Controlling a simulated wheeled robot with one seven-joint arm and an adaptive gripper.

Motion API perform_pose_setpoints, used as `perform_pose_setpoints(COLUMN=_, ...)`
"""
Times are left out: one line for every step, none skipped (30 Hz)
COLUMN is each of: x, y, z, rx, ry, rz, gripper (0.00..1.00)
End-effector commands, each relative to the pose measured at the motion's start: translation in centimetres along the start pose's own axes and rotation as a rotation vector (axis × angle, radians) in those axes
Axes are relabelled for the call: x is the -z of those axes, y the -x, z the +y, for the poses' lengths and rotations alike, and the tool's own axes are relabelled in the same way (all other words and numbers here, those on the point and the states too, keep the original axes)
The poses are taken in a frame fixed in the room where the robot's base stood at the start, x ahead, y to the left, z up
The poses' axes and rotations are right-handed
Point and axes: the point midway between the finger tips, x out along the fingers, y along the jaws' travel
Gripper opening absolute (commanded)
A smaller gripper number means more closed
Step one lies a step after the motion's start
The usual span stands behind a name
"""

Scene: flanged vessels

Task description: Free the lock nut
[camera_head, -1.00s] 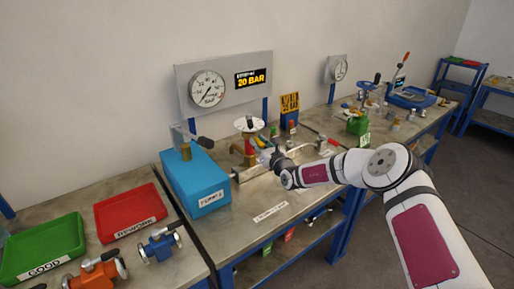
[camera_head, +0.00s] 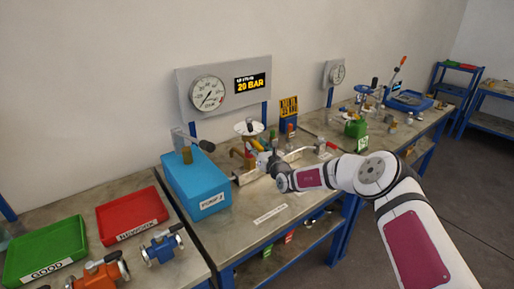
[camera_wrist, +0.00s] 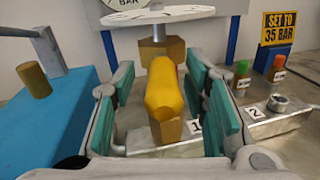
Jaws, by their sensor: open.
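A brass hexagonal piece (camera_wrist: 162,48) sits under a white handwheel (camera_wrist: 155,15) in the wrist view; I cannot tell for sure whether it is the lock nut. In the head view, my gripper (camera_head: 268,160) is at the valve below the handwheel (camera_head: 248,127) and partly hides the fitting.
A blue pump box (camera_head: 199,184) stands close on the left. Orange- and green-capped bottles (camera_wrist: 278,68) stand on the right beside a metal block (camera_wrist: 270,120). A gauge panel (camera_head: 224,88) is behind. The bench front (camera_head: 262,232) is mostly clear.

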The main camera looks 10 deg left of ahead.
Motion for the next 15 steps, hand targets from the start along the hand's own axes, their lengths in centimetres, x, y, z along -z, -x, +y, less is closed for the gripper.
perform_pose_setpoints(x=0.0, y=0.0, z=0.0, rx=0.0, ry=0.0, rz=0.0, gripper=0.41)
perform_pose_setpoints(x=0.0, y=0.1, z=0.0, rx=0.0, ry=0.0, rz=0.0, gripper=0.41)
perform_pose_setpoints(x=0.0, y=0.1, z=0.0, rx=0.0, ry=0.0, rz=0.001, gripper=0.41)
perform_pose_setpoints(x=0.0, y=0.2, z=-0.1, rx=0.0, ry=0.0, rz=0.001, gripper=0.41)
perform_pose_setpoints(x=0.0, y=0.4, z=-0.1, rx=0.0, ry=0.0, rz=0.001, gripper=0.41)
perform_pose_setpoints(x=0.0, y=0.7, z=0.0, rx=-0.001, ry=0.0, rz=0.001, gripper=0.41)
perform_pose_setpoints(x=0.0, y=0.9, z=-0.1, rx=-0.001, ry=-0.001, rz=0.0, gripper=0.41)
perform_pose_setpoints(x=-0.1, y=1.2, z=-0.1, rx=0.0, ry=0.0, rz=0.0, gripper=0.41)
perform_pose_setpoints(x=0.0, y=1.7, z=-0.1, rx=0.0, ry=0.0, rz=0.001, gripper=0.41)
perform_pose_setpoints(x=0.0, y=2.1, z=-0.1, rx=0.0, ry=0.0, rz=0.002, gripper=0.41)
perform_pose_setpoints(x=0.0, y=2.5, z=-0.1, rx=0.0, ry=-0.001, rz=0.001, gripper=0.41)
perform_pose_setpoints(x=0.0, y=3.1, z=-0.1, rx=0.001, ry=-0.001, rz=0.002, gripper=0.41)
perform_pose_setpoints(x=0.0, y=3.6, z=-0.1, rx=0.001, ry=0.0, rz=0.002, gripper=0.41)
perform_pose_setpoints(x=0.0, y=4.1, z=-0.1, rx=0.0, ry=0.0, rz=0.003, gripper=0.41)
perform_pose_setpoints(x=0.0, y=4.7, z=-0.1, rx=-0.001, ry=0.0, rz=0.002, gripper=0.41)
